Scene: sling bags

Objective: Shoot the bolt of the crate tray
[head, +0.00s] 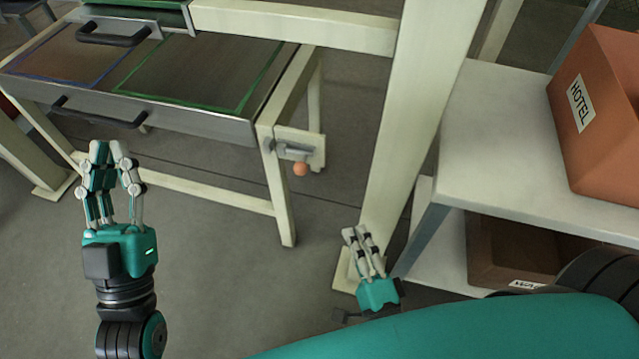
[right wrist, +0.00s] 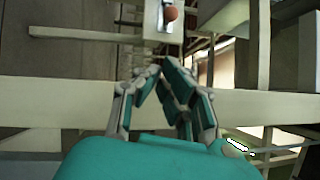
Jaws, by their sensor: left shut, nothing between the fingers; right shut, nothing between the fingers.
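The bolt (head: 293,150) is a grey metal bar with an orange ball knob (head: 300,169) hanging below it. It sits on a pale plate (head: 317,149) at the right front corner of the crate tray (head: 200,127). The knob also shows at the top of the right wrist view (right wrist: 170,13). My right gripper (head: 357,232) is shut and empty, below and right of the knob and apart from it. My left gripper (head: 110,148) is shut and empty in front of the tray's black handle (head: 98,116), with no clear contact.
A pale post (head: 420,110) rises right of the bolt, close to my right gripper. A white shelf (head: 500,150) at the right bears an orange bin labelled HOTEL (head: 605,120); a brown bin (head: 495,252) is below. An upper drawer (head: 150,8) is at top left. Floor between my grippers looks clear.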

